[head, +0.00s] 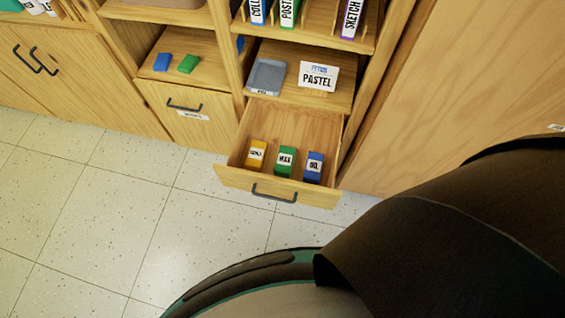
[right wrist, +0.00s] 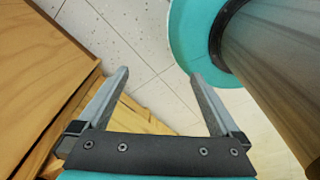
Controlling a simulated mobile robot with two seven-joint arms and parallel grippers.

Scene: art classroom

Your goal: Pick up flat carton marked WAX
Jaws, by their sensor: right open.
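The flat carton marked WAX (head: 285,161) is green with a white label and lies in the open drawer (head: 279,192), in the middle of a row of cartons. A yellow carton (head: 256,154) lies to its left and a blue carton marked OIL (head: 313,167) to its right. In the right wrist view my right gripper (right wrist: 158,75) is open and empty, its fingers apart over the tiled floor beside wooden furniture. The WAX carton does not show in that view. My left gripper is in neither view.
The drawer is pulled out from a wooden cabinet. Above it a shelf holds a grey tray (head: 266,76) and a PASTEL sign (head: 318,77). Blue and green blocks (head: 189,64) lie on the shelf at left. A tall wooden panel (head: 440,90) stands at right. The tiled floor (head: 110,220) at left is clear.

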